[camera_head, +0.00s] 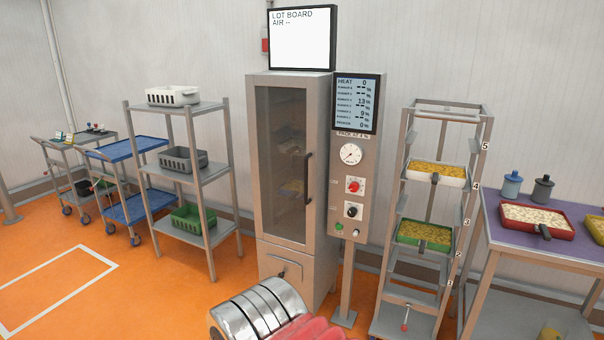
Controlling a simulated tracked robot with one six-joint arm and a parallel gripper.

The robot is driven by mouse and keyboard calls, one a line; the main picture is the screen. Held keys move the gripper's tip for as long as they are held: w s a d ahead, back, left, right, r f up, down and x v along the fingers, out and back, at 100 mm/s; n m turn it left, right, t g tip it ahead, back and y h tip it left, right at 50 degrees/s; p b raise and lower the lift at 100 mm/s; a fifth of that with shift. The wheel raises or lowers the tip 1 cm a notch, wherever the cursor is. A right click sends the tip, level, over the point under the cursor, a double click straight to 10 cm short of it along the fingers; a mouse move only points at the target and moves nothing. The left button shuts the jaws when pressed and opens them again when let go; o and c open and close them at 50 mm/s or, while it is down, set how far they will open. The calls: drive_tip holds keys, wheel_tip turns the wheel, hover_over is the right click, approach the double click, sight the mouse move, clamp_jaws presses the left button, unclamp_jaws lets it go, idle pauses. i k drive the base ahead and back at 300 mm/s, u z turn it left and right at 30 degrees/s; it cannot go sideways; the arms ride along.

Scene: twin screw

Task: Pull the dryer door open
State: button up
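The dryer (323,215) is a tall grey metal cabinet in the middle of the view. Its door (280,160) has a dark glass pane in a grey frame and looks closed. A dark upright bar handle (307,178) is on the door's right side. Shelves and contents show dimly through the glass. A ribbed metal and red part, which looks like my own arm, is at the bottom centre in front of the dryer. My gripper's fingers do not show, and nothing is seen touching the handle.
A control panel (352,205) on a post stands right of the dryer. A tray rack (398,205) and a purple-topped table (500,232) are further right. A shelf unit (190,115) and carts (125,148) stand left. Orange floor (180,295) is open at front left.

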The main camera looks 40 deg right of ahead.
sight(317, 86)
drive_tip(key=u, duration=0.05)
drive_tip(key=i, duration=0.95)
drive_tip(key=z, duration=0.1)
